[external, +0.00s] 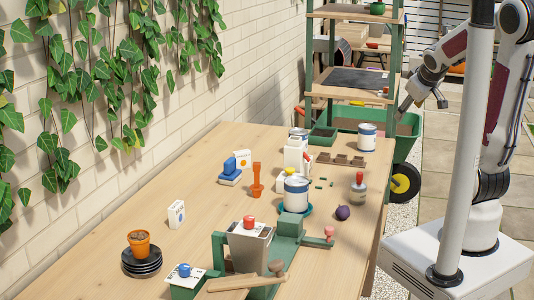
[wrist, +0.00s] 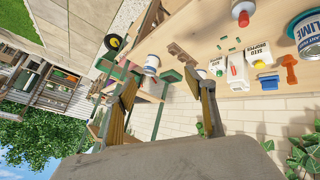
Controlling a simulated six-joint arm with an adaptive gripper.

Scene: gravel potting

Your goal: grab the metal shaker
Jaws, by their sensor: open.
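A small grey canister with a red knob on top, which looks like the metal shaker (external: 358,193), stands upright near the right edge of the table. It also shows in the wrist view, partly cut off at the top edge (wrist: 241,9). My gripper (external: 423,103) is raised beyond the table's far right side, well away from the shaker. In the wrist view my gripper (wrist: 166,98) has its two fingers wide apart with nothing between them.
A dark purple ball (external: 343,212) and a white-and-blue can (external: 296,194) stand near the shaker. Another can (external: 366,137) stands at the far end. A green clamp-like press (external: 289,226) fills the front. A shelf rack (external: 398,60) rises behind the table.

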